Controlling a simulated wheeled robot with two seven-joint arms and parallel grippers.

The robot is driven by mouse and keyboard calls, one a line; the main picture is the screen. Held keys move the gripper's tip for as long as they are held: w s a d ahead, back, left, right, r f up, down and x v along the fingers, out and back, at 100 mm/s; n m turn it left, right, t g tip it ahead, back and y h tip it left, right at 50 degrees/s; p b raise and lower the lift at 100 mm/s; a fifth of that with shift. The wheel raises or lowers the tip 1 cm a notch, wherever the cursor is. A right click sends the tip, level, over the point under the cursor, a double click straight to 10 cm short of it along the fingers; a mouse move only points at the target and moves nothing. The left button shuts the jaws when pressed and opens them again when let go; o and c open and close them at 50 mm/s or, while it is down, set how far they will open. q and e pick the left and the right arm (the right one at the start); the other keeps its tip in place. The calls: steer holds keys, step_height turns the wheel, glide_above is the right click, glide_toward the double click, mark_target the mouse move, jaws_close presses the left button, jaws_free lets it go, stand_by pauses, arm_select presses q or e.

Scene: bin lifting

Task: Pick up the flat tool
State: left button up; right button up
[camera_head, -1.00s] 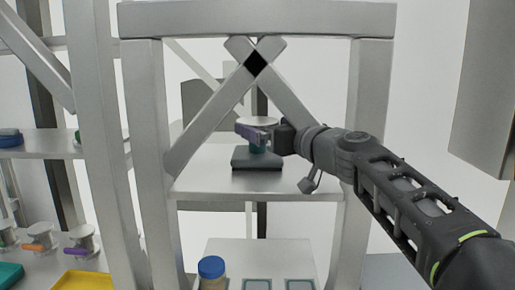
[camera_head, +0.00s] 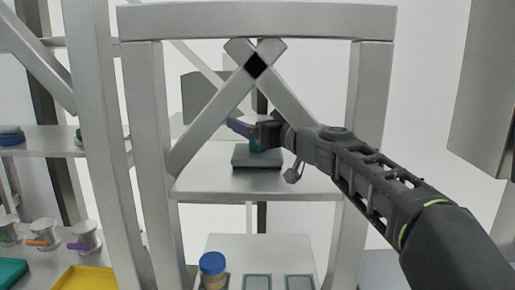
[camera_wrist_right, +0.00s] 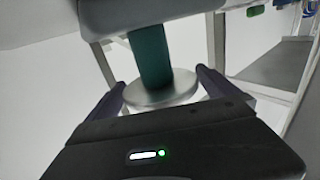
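The flat tool has a dark grey block-like base (camera_head: 257,156), a teal stem (camera_head: 258,143) and a pale round disc. It stands on the white shelf behind the crossed braces. In the right wrist view the disc (camera_wrist_right: 160,91), the teal stem (camera_wrist_right: 152,52) and the grey base (camera_wrist_right: 150,10) show. My right gripper (camera_head: 238,127) is at the upper part of the tool. Its purple fingers (camera_wrist_right: 160,80) are apart, one on each side of the disc and stem, with no clear contact. In the head view my gripper hides most of the disc. My left gripper is not in view.
A metal frame with diagonal braces (camera_head: 205,115) stands in front of the shelf (camera_head: 215,185). Below are a jar with a blue lid (camera_head: 212,263) and small trays (camera_head: 257,282). At left are a yellow tray (camera_head: 88,280), a teal tray (camera_head: 10,270) and white pots with coloured handles (camera_head: 85,237).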

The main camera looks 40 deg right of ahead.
steer(key=c, duration=1.7)
steer(key=shift+r, duration=0.15)
steer(key=shift+r, duration=0.1)
steer(key=shift+r+p, duration=0.5)
steer(key=shift+r, duration=1.05)
steer(key=shift+s+a+r, duration=0.1)
steer(key=s+a+b, duration=0.1)
steer(key=s+a, duration=0.2)
steer(key=s, duration=0.1)
steer(key=s+a+b, duration=0.1)
steer(key=s+a, duration=0.3)
steer(key=s, duration=0.1)
steer(key=s+a+b, duration=0.2)
steer(key=s+a, duration=0.1)
steer(key=s, duration=0.2)
steer(key=shift+s+a, duration=0.1)
steer(key=shift+a, duration=0.25)
steer(key=shift+r, duration=0.1)
steer(key=shift+r+p, duration=0.85)
steer(key=shift+r, duration=0.55)
